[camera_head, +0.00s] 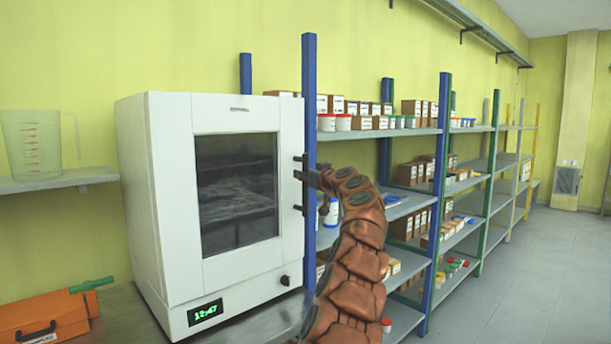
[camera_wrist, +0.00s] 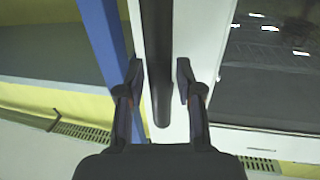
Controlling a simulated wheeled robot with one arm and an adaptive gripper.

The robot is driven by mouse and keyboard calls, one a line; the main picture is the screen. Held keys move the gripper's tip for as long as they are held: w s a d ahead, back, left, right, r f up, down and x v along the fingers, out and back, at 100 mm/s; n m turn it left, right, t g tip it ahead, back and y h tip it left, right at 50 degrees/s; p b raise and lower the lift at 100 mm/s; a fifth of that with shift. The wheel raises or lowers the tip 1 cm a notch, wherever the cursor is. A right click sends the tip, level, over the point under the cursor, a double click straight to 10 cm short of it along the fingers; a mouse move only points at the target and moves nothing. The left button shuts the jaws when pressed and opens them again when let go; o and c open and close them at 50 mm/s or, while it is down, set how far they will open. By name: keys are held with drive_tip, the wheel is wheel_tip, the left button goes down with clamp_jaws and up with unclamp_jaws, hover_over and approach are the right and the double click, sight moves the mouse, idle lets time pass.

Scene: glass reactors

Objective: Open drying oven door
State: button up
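The white drying oven (camera_head: 170,170) stands on a bench at the left in the head view, facing right of centre. Its door (camera_head: 289,220) has a dark window and looks closed. The dark vertical door handle (camera_wrist: 159,70) shows in the wrist view on the white door edge. My gripper (camera_wrist: 159,78) is open, with one finger on each side of the handle and a gap on both sides. In the head view my gripper (camera_head: 303,176) is at the door's right edge, where it and my arm partly hide the handle.
A shelving rack with blue posts (camera_head: 309,110) stands close to the right of the oven, holding boxes and jars. An orange case (camera_head: 40,318) lies at lower left. A beaker (camera_head: 35,143) stands on a wall shelf. The floor (camera_head: 530,270) at right is clear.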

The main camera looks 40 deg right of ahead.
clamp_jaws()
drive_tip(key=shift+s+a+b, duration=0.1)
drive_tip(key=shift+s+b, duration=0.1)
drive_tip(key=shift+b, duration=0.15)
idle(0.3)
